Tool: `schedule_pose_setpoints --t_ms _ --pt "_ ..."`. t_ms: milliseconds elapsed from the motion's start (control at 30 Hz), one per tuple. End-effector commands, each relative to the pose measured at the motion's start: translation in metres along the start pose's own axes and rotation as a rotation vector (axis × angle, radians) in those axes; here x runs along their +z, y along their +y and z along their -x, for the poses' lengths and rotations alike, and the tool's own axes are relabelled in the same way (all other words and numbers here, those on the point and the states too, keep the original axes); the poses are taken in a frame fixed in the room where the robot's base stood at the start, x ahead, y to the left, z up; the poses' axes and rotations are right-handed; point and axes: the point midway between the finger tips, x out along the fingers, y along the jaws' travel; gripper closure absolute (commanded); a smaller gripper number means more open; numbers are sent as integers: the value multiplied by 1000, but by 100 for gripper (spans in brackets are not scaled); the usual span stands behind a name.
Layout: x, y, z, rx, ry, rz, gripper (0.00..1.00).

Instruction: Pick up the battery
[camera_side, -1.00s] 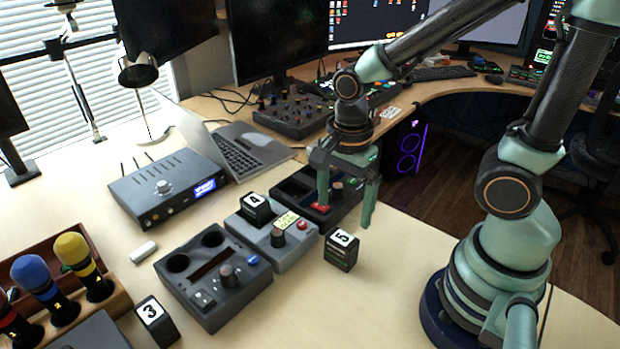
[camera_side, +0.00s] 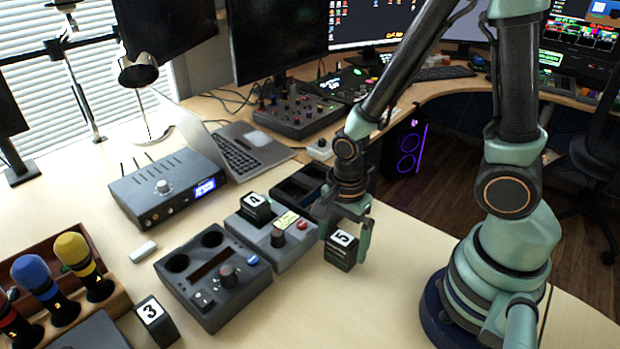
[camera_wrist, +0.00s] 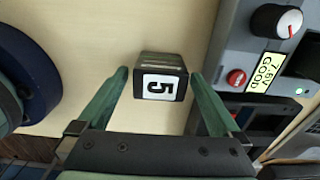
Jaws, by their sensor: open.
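A black block-shaped battery marked 5 (camera_side: 341,252) stands upright on the light wood desk, right of the grey tester. My gripper (camera_side: 345,238) is low over it, its green fingers pointing down and partly covering it in the side view. In the wrist view the battery (camera_wrist: 160,78) shows its white number label between the two fingertips of my gripper (camera_wrist: 159,76). The fingers are open, with a gap at each side. Similar batteries are marked 4 (camera_side: 256,208), in the grey tester, and 3 (camera_side: 157,322), on the desk at front left.
The grey tester (camera_side: 297,250) with a knob and red button stands close beside the battery; its display reads 7.6V GOOD in the wrist view (camera_wrist: 266,72). A dark control box (camera_side: 213,310) lies further left. Bare desk (camera_side: 330,310) is in front.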

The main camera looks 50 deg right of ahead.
Motion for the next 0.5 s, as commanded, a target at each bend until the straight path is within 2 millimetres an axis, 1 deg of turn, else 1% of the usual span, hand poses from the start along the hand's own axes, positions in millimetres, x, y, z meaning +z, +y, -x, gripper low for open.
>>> schedule_pose_setpoints --t_ms 267,300,367,400,467,500 --pt "0 0 -2 -1 0 0 0" --pt "0 0 -2 -1 0 0 8" --pt "0 0 -2 -1 0 0 31" --pt "0 0 -2 -1 0 0 46" --pt "0 0 -2 -1 0 0 69" --pt "0 0 -2 -1 0 0 84"
